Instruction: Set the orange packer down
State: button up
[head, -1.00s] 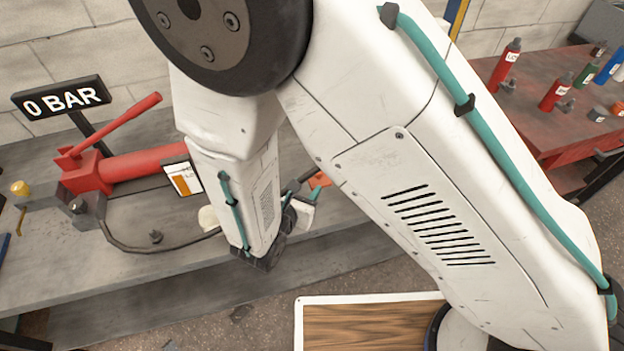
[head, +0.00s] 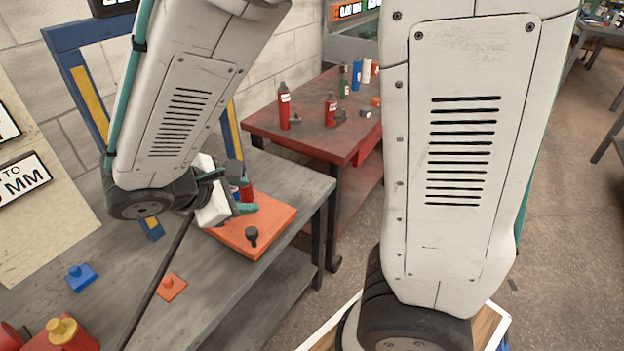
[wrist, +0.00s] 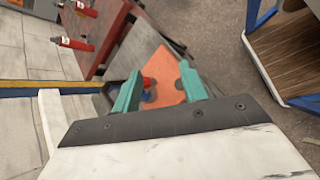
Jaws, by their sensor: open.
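The orange packer (head: 171,287), a small flat square with a knob on top, lies flat on the grey bench (head: 115,330), apart from my gripper. My gripper (head: 243,196) is above or beside a larger orange tray (head: 275,214) at the bench's right end; its exact height is unclear. In the wrist view, my gripper's teal fingers (wrist: 160,89) are spread apart, with the orange tray (wrist: 164,70) beyond them. A red item (wrist: 148,82) and a small blue part show between or behind the fingers. Nothing looks clamped.
A blue packer-like piece (head: 81,277) lies left of the orange one. A black cable or rod crosses the bench between it and the tray. A blue frame post (head: 75,85) stands behind. A red table (head: 320,110) with several bottles is to the right.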

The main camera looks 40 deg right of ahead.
jog(key=s+d+r+m+y, duration=0.2)
jog(key=s+r+m+y, duration=0.2)
jog(key=s+r+m, duration=0.1)
jog(key=s+d+r+m+y, duration=0.2)
jog(key=s+r+m+y, duration=0.3)
jog(key=s+m, duration=0.3)
jog(key=shift+s+d+g, duration=0.3)
jog(key=shift+s+d, duration=0.1)
jog(key=shift+s, duration=0.7)
jog(key=shift+a, duration=0.1)
